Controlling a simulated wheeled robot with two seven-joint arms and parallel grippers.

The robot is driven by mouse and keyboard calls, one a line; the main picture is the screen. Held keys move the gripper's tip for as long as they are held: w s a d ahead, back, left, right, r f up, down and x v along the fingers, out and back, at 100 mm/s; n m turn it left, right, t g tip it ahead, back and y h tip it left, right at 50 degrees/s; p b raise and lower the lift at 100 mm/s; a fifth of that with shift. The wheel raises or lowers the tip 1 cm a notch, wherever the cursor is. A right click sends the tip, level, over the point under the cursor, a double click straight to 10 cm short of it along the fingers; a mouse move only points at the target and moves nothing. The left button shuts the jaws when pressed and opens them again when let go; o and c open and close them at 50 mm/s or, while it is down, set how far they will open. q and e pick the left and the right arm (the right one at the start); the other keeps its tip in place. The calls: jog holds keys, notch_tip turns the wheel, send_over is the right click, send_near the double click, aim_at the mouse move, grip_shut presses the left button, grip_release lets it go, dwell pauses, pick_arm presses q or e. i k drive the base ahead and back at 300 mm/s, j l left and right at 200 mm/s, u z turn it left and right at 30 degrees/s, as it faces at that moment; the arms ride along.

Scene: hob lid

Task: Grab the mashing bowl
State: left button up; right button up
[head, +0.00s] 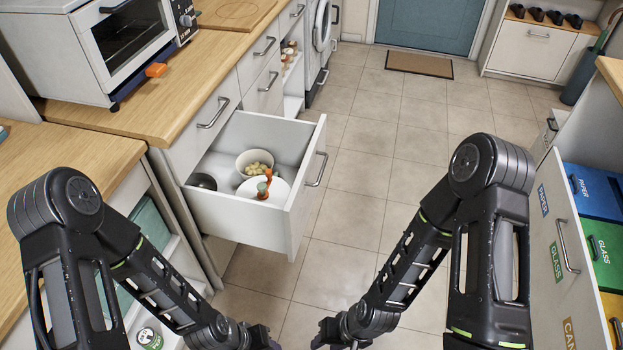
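A white bowl (254,164) with pale yellowish chunks in it stands in the open drawer (240,212). In front of it is a round white dish (262,191) with an orange-red item (264,186) over it. A dark metal bowl (203,181) is at the drawer's left side, partly hidden by the drawer front. I cannot tell for sure which one is the mashing bowl. My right gripper (322,334) is at the bottom edge, apart from the drawer, and looks open and empty. My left gripper (266,338) is low beside it; its fingers are unclear.
A wooden counter (170,97) with a toaster oven (110,45) runs above the drawer. Another cabinet drawer with blue, green and yellow bins (603,245) stands open at the right. The tiled floor (350,195) between is clear.

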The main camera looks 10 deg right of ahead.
aim_at(252, 162)
jog(key=i+l+z, duration=0.35)
jog(key=i, duration=0.2)
jog(key=i+l+z, duration=0.2)
jog(key=i+z, duration=0.15)
jog(key=i, duration=0.2)
jog(key=i+z, duration=0.3)
jog(key=i, duration=0.25)
jog(key=i+u, duration=0.25)
jog(key=i, duration=0.15)
jog(key=i+l+u, duration=0.55)
jog(key=i, duration=0.15)
jog(key=i+l+u, duration=0.2)
jog(key=u, duration=0.25)
jog(key=i+l+u, duration=0.25)
jog(key=u, duration=0.2)
jog(key=i+l+u, duration=0.15)
jog(key=l+u, duration=0.3)
jog(key=i+l+u, duration=0.15)
jog(key=u, duration=0.3)
jog(key=l+u, duration=0.65)
jog(key=l, duration=0.2)
jog(key=i+j, duration=0.35)
jog(key=j, duration=0.1)
